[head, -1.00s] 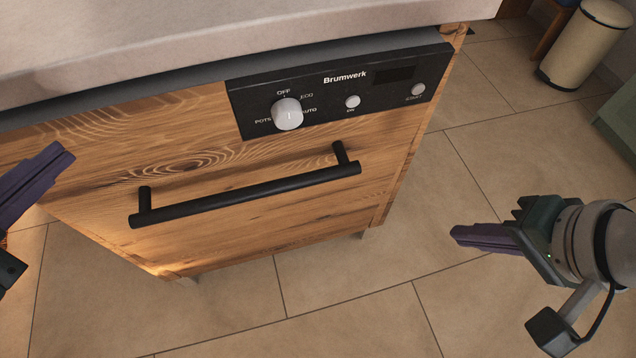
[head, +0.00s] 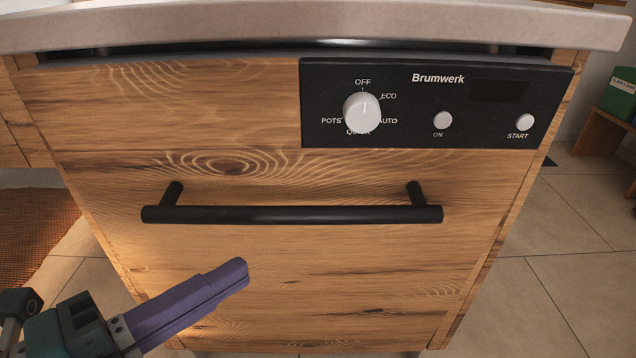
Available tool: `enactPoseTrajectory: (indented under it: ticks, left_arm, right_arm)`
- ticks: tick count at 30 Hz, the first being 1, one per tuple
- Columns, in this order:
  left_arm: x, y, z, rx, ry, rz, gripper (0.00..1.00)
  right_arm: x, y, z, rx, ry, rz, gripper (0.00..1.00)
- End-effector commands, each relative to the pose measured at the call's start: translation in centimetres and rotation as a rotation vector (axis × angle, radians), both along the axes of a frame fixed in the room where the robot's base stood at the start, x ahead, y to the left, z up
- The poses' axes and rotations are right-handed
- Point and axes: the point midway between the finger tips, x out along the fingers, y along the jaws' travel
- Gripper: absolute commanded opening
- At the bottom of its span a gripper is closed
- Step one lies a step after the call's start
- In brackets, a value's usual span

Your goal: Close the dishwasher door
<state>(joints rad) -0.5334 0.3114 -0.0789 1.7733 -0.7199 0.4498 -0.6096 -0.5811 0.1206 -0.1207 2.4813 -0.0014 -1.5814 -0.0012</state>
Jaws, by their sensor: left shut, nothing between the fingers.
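The dishwasher door (head: 330,265) has a wood-grain front and stands nearly upright under the countertop. A dark gap shows along its top edge, so I cannot tell whether it is fully closed. A black bar handle (head: 290,215) runs across its upper part. A black control panel (head: 400,135) with a white knob (head: 362,112) sits at its top right. My left gripper (head: 243,272) is at the lower left, in front of the door and below the handle. Its purple fingers are shut and empty; I cannot tell whether they touch the door. My right gripper is out of view.
The pale countertop (head: 300,28) overhangs the door. Tiled floor (head: 570,285) is clear at the right. An orange-brown rug (head: 35,235) lies at the left. A wooden bench (head: 603,130) with a green box (head: 620,95) stands at the far right.

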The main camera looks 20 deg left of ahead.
Motion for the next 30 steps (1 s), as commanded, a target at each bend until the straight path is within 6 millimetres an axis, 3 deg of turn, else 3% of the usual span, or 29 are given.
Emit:
enactPoseTrajectory:
  ticks: [5, 12, 26, 30]
  left_arm:
    - [3.4, -1.8, -0.3, 0.0, -0.004, 0.0, 0.0]
    - [6.4, -0.9, -0.8, 0.001, 0.0, 0.001, 0.0]
    - [7.0, -0.7, -0.8, -0.001, 0.002, 0.001, 0.0]
    - [7.8, -0.5, 0.2, -0.008, 0.026, -0.002, 0.0]
  right_arm:
    - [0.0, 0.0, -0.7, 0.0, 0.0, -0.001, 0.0]
    - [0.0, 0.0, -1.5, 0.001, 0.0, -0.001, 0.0]
    - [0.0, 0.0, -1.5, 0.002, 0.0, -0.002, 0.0]
    - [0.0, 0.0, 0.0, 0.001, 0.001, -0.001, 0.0]
